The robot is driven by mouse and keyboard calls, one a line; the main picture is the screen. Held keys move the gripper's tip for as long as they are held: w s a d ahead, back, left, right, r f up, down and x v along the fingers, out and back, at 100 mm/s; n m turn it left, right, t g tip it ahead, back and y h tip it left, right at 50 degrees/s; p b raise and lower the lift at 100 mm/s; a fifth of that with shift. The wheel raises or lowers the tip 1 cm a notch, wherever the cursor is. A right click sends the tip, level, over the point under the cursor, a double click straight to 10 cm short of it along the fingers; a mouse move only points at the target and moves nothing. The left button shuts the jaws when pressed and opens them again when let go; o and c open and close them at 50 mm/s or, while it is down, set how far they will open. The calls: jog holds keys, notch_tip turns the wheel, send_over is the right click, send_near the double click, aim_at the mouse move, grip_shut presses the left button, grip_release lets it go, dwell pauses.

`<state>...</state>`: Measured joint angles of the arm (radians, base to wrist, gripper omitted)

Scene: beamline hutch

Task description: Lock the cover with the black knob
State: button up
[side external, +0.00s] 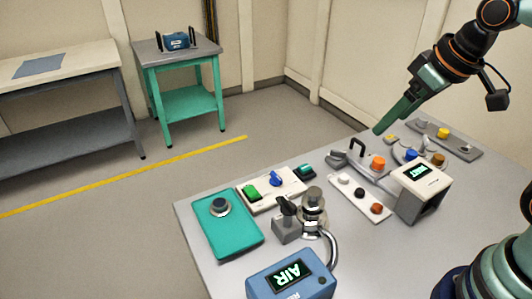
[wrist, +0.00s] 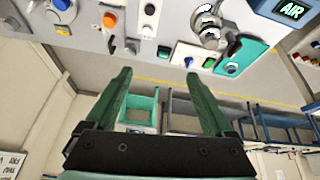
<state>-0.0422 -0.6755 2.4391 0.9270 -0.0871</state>
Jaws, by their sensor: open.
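My gripper (side external: 381,127) is open and empty, above the far right part of the bench. In the wrist view its two green fingers (wrist: 158,74) stand wide apart with nothing between them. Below it is a grey cover-like part (side external: 370,172) with a black arched handle (side external: 357,146) and an orange knob (side external: 378,163). A black knob (side external: 360,193) sits between a white and a brown one on a white plate (side external: 350,200). It also shows in the wrist view (wrist: 150,9). Another black knob (side external: 286,204) tops a grey block. Which black knob locks the cover, I cannot tell.
A display box (side external: 423,180) stands right of the white plate. A metal cylinder (side external: 313,212) with a hose, a blue AIR display (side external: 290,279), a teal box (side external: 228,229) and a coloured-button strip (side external: 272,188) crowd the bench. Open floor lies beyond.

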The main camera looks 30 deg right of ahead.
jog(key=w+a+n+g, duration=0.3)
jog(key=w+a+n, duration=0.1)
jog(key=a+n, duration=0.5)
jog(key=n+g, duration=0.2)
jog(key=n, duration=0.6)
send_over(286, 204)
notch_tip(286, 204, down, 4)
jog(key=r, duration=0.1)
jog(key=f, duration=0.8)
jog(key=d+f, duration=0.1)
jog(key=f, duration=0.3)
jog(key=shift+s+f, duration=0.15)
jog(key=shift+f, duration=0.1)
jog(key=c, duration=1.4)
